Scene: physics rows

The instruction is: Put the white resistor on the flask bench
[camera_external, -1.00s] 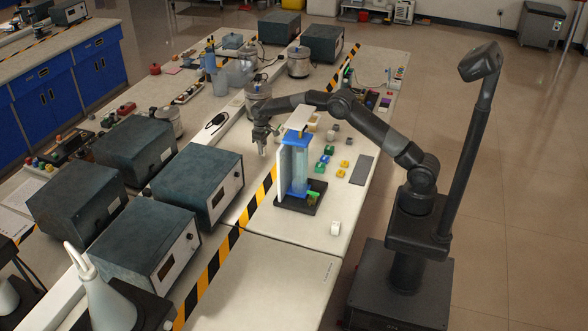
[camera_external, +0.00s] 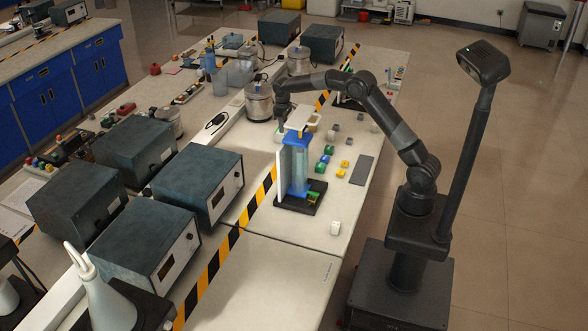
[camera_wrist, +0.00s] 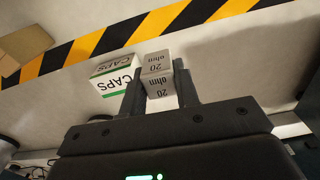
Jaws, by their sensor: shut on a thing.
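In the wrist view my gripper (camera_wrist: 160,90) is shut on a pale grey-white resistor block (camera_wrist: 157,65) marked "20 ohm", one finger on each side. In the external view my gripper (camera_external: 281,122) hangs pointing down over the far part of the bench, behind the blue and white column stand; the held block cannot be made out there. Which surface is the flask bench is not certain from these frames.
A white box marked "CAPS" (camera_wrist: 115,75) lies beside the held block. The column stand (camera_external: 298,170), a metal pot (camera_external: 259,101) and several small coloured blocks (camera_external: 325,159) are near the arm. A white cube (camera_external: 335,228) sits nearer; the front bench (camera_external: 265,280) is clear.

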